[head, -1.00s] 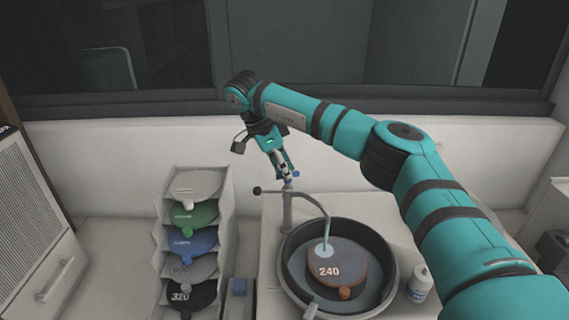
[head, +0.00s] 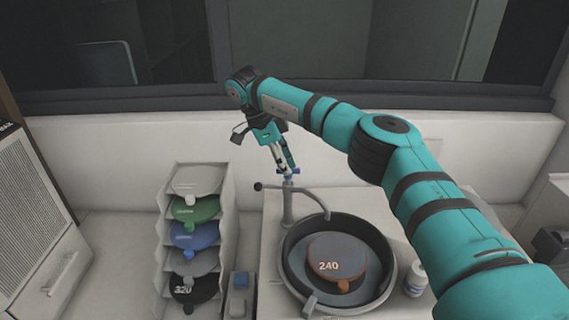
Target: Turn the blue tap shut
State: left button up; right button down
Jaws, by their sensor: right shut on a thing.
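The blue tap (head: 294,172) sits on top of a grey curved spout pipe (head: 289,208) at the back of a round dark basin (head: 384,238). My right gripper (head: 287,169) reaches down from above and is shut on the blue tap. The fingers partly hide the tap handle. No water stream shows below the spout mouth. My left gripper is not in view.
In the basin lies a brown disc marked 240 (head: 338,254). A rack (head: 161,232) with several coloured discs stands left of the basin. A pale wall rises behind.

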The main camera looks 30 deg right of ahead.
jog(key=c, duration=1.4)
grip_release()
jog(key=shift+r, duration=0.15)
jog(key=shift+v, duration=5.85)
